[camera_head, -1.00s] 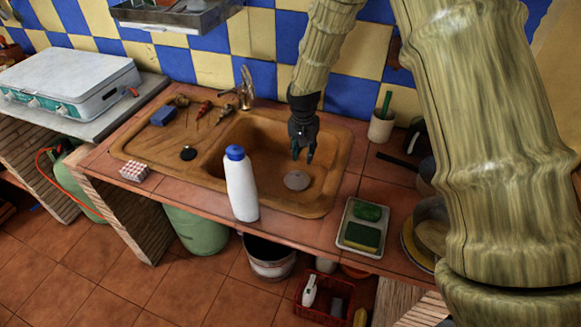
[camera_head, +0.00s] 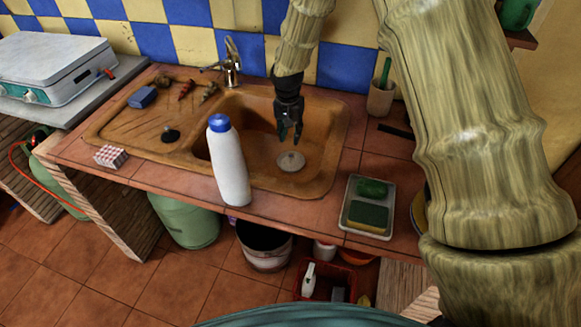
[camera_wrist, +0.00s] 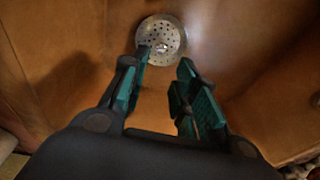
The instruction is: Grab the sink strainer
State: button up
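The sink strainer (camera_head: 290,161) is a round, grey metal disc with holes and a small central knob. It lies on the floor of the brown sink basin (camera_head: 318,180). It also shows in the wrist view (camera_wrist: 161,39), near the top middle. My gripper (camera_head: 290,138) hangs inside the basin just above and behind the strainer in the head view. In the wrist view my gripper (camera_wrist: 160,85) has its two green-padded fingers apart with nothing between them. The left fingertip overlaps the strainer's lower left edge in the picture; whether it touches cannot be told.
A white bottle with a blue cap (camera_head: 229,165) stands at the basin's front left. A tray (camera_head: 352,219) with a sponge sits to the right. A faucet (camera_head: 231,62) rises behind the basin.

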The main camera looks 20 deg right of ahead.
aim_at(291, 155)
jog(key=shift+f, duration=0.9)
jog(key=f, duration=0.4)
jog(key=shift+w+d, duration=0.2)
jog(key=shift+w+d+f+p, duration=0.1)
jog(key=shift+f+p, duration=0.4)
jog(key=shift+f, duration=1)
jog(key=shift+w+f+p, duration=0.1)
jog(key=shift+f+p, duration=0.4)
jog(key=shift+f, duration=0.95)
grip_shut()
